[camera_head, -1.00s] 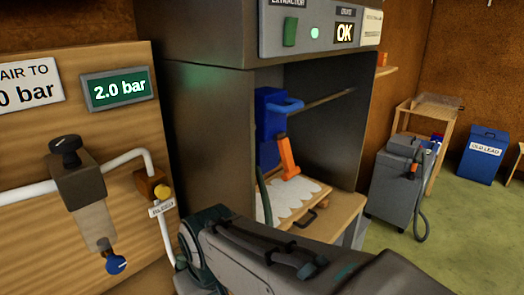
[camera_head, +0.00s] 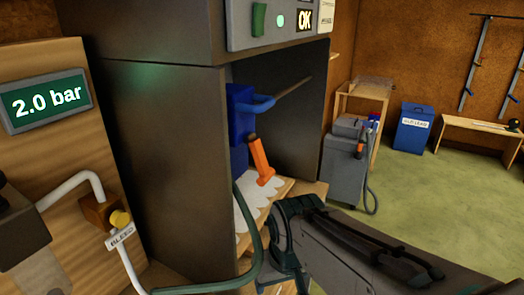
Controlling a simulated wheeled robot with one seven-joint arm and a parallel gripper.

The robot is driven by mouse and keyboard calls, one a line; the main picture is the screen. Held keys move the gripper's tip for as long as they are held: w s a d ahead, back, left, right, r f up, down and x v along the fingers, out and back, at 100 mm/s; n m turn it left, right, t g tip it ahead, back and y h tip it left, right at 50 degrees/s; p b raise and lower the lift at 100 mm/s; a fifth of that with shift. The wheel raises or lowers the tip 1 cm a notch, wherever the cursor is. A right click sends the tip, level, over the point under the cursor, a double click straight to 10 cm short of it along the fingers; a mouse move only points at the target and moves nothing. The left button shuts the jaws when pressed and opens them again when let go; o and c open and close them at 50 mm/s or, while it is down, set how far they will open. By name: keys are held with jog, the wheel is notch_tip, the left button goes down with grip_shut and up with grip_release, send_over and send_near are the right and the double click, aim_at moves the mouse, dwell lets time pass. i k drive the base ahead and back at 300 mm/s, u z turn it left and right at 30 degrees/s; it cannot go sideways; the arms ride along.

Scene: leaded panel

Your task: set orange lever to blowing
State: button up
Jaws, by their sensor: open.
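The orange lever (camera_head: 261,160) hangs from the blue body (camera_head: 239,119) inside the dark cabinet, tilted with its lower end toward the right. No marking for blowing can be read on it. My arm comes in from the lower right, and its grey and dark green end, my gripper (camera_head: 272,284), is at the bottom middle, below and apart from the lever. The fingertips are hard to make out, partly cut off by the bottom edge of the picture. Nothing shows in the gripper.
A green hose (camera_head: 255,245) curves in front of the cabinet (camera_head: 165,140), close to my gripper. A white pipe with a yellow knob (camera_head: 120,218) is at left, by a 2.0 bar display (camera_head: 46,101). A grey machine (camera_head: 345,160) and blue bin (camera_head: 413,128) stand beyond, on open green floor.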

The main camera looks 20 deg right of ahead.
aim_at(266, 172)
jog(key=u, duration=0.9)
jog(key=k, duration=0.55)
jog(key=z, duration=1.15)
